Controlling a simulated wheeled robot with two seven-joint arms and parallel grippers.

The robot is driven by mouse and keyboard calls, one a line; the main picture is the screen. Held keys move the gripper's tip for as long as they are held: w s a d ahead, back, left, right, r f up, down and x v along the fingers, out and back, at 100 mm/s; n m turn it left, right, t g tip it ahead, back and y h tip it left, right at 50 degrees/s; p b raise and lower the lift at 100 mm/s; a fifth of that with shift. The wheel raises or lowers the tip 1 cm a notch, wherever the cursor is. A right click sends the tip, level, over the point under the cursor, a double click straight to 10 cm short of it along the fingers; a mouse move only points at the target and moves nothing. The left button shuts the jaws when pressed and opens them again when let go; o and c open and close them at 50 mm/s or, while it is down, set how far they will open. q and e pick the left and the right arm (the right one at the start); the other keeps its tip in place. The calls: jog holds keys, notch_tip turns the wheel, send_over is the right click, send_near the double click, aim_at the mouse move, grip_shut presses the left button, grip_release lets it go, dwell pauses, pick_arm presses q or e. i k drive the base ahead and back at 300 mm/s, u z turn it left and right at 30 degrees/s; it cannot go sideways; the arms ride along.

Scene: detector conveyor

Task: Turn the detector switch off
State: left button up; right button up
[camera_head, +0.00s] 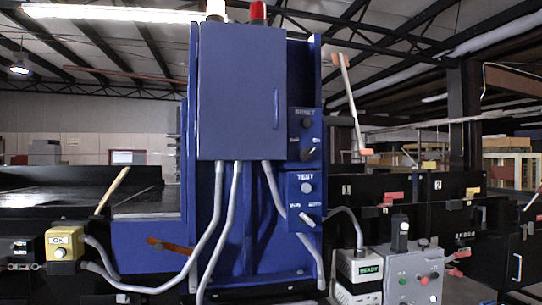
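A tall blue detector cabinet (240,90) stands in the middle of the head view. On its right side is an upper panel labelled RESET (305,136), with a dark round button and a rotary switch (307,154). The switch's lever points up and to the right, towards a small label that seems to read On. Below is a panel labelled TEST (305,200), with a pale button (306,187) and a lever switch (311,220) between two small labels that are hard to read. Neither of my grippers shows in the head view.
A yellow button box (65,244) stands at the left. At the lower right are a box reading READY (369,269) and a grey control box (412,277) with a black knob and red buttons. Grey conduits run down the cabinet's front. Dark conveyor machinery flanks both sides.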

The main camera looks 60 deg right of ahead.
aim_at(306, 154)
jog(key=z, duration=0.65)
jog(key=i, duration=1.05)
jog(key=z, duration=0.95)
